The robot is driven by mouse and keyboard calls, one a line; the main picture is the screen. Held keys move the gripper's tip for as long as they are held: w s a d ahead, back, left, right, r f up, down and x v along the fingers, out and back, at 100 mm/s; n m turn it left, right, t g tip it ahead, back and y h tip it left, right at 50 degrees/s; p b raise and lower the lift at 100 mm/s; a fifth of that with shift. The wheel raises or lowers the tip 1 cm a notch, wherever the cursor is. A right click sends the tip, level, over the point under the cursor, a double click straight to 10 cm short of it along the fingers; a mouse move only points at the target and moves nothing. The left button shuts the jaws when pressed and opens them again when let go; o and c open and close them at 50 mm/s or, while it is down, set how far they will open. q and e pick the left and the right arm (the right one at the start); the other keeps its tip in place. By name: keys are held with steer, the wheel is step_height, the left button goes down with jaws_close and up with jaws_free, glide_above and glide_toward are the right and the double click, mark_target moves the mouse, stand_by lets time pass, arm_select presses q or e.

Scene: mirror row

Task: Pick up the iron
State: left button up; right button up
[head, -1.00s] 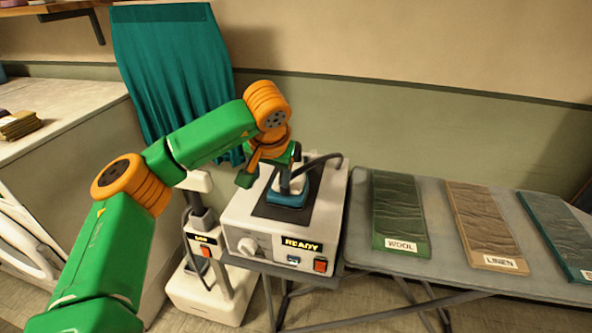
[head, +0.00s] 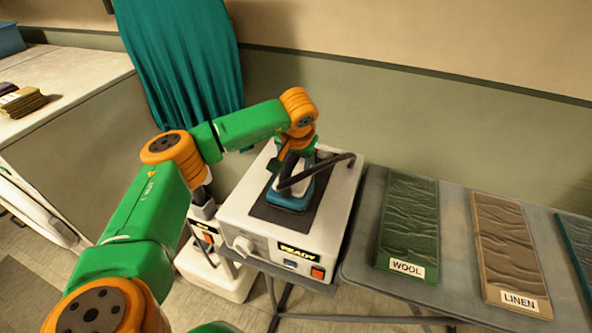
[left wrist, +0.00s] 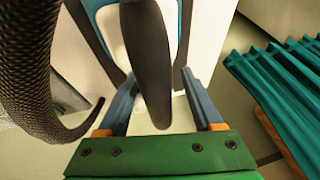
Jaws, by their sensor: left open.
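The iron (head: 290,198) has a teal body and a black handle. It rests on the dark pad of the white station (head: 330,222), whose front display reads READY. My left gripper (head: 290,168) is above the iron at its handle, and partly hides it. In the left wrist view the open fingers of the left gripper (left wrist: 160,85) lie to either side of the black handle (left wrist: 148,50). I cannot tell whether either finger touches it. My right gripper is not in view.
A thick black cord (left wrist: 28,75) curves close by the left finger. An ironing board (head: 457,240) to the right carries cloth panels labelled WOOL (head: 408,225) and LINEN (head: 508,245). A teal curtain (head: 185,60) hangs behind. A pale counter (head: 75,75) stands at left.

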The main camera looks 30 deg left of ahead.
arm_select(q)
steer(key=shift+w+f, duration=0.15)
jaws_close()
stand_by(1.3)
